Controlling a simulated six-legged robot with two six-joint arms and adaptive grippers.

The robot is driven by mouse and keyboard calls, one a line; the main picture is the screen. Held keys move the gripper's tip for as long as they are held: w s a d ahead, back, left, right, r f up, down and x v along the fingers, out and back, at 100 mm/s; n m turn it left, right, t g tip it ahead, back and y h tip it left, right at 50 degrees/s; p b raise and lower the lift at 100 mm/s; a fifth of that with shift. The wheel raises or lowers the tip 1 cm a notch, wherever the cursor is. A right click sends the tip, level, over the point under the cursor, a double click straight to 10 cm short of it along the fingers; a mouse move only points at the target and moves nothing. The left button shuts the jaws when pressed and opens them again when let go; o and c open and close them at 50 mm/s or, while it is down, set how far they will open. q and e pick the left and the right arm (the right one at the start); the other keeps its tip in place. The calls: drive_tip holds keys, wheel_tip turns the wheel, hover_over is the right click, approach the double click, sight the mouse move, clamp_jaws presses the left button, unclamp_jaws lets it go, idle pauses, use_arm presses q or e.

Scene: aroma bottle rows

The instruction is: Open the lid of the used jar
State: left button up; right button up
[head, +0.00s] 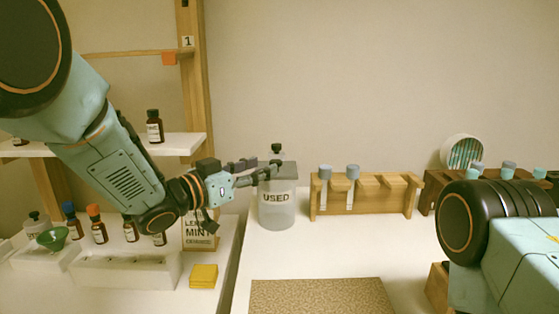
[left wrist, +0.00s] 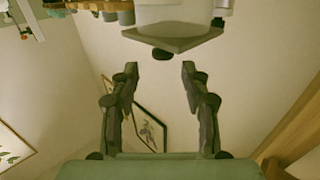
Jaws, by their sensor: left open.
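The used jar (head: 277,211) is a translucent jar with a "USED" label, standing upright on the white table in the head view. Its flat grey square lid (head: 286,171) sits on top, with a small dark knob (head: 277,148). My left gripper (head: 265,167) reaches in from the left at lid height, its fingers overlapping the lid's left part in the picture. In the left wrist view the left gripper (left wrist: 159,70) is open and empty. The lid (left wrist: 172,41) and knob (left wrist: 165,54) appear upside down just beyond the fingertips. My right gripper is out of view.
A wooden rack (head: 367,205) with two grey-capped tubes stands right of the jar. A speckled mat (head: 320,297) lies in front. A darker rack (head: 431,187) stands farther right, near my right arm. Left are a shelf, bottles, a white holder (head: 125,272) and yellow pads (head: 203,276).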

sight(277, 161)
use_arm(q)
drive_tip(key=x, duration=0.5)
drive_tip(key=shift+w+d+f+b, duration=0.1)
drive_tip(key=shift+w+f+b, duration=0.1)
drive_tip(key=shift+w+b, duration=0.15)
drive_tip(key=shift+w+d, duration=0.1)
drive_tip(key=shift+d, duration=0.2)
drive_tip(key=shift+a+r, duration=0.15)
drive_tip(key=shift+a, duration=0.1)
drive_tip(key=shift+w+d, duration=0.15)
drive_tip(key=shift+d, duration=0.1)
drive_tip(key=c, duration=0.3)
drive_tip(key=shift+a, duration=0.1)
clamp_jaws()
